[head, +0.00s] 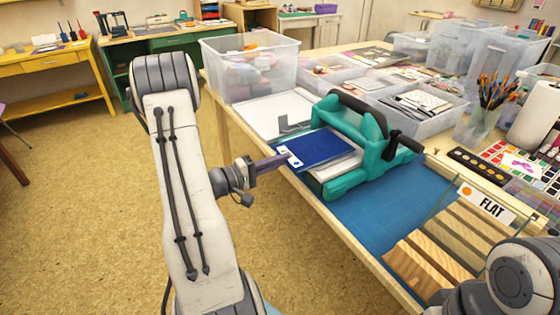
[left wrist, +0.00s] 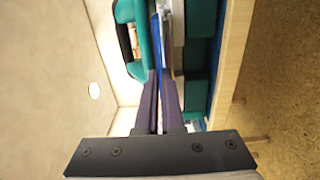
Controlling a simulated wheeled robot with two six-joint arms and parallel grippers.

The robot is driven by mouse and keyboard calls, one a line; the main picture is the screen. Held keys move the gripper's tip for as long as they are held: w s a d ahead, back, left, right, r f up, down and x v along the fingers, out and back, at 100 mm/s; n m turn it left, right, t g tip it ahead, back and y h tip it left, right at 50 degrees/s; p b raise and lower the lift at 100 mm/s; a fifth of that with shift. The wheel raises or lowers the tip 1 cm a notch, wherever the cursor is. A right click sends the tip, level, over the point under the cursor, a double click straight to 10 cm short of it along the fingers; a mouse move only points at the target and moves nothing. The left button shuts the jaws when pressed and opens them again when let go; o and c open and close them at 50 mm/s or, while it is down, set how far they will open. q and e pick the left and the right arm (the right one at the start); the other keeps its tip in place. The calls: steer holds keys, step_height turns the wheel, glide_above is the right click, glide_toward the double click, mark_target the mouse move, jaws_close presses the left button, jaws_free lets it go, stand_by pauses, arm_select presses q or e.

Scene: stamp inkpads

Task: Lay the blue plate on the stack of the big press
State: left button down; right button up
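The blue plate (head: 325,146) lies roughly flat over the bed of the big press (head: 368,176), a teal frame with a dark handle bar. The plate has a white tab with a blue mark at its left edge. The pale stack (head: 338,170) shows under the plate's near edge, partly hidden by it. My left gripper (head: 280,161) is shut on the plate's left edge. In the left wrist view the fingers (left wrist: 160,78) pinch the plate's thin edge beside the pale stack (left wrist: 178,25); I cannot tell whether plate and stack touch. My right gripper is out of view.
A clear bin (head: 250,70) stands behind the press, with a white tray (head: 262,112) in front. A blue mat (head: 385,222) lies bare at the near side. A wooden rack marked FLAT (head: 440,250) stands at the near right. Brushes and clear boxes crowd the right.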

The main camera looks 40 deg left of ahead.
arm_select(q)
steer(key=shift+f+b, duration=0.3)
steer(key=shift+b, duration=0.1)
stand_by(0.4)
steer(key=c, duration=1)
jaws_free()
steer(key=b+v, duration=0.1)
steer(key=v, duration=0.4)
steer(key=v, duration=1)
steer(key=shift+s+a+f, duration=0.1)
steer(key=shift+s, duration=0.1)
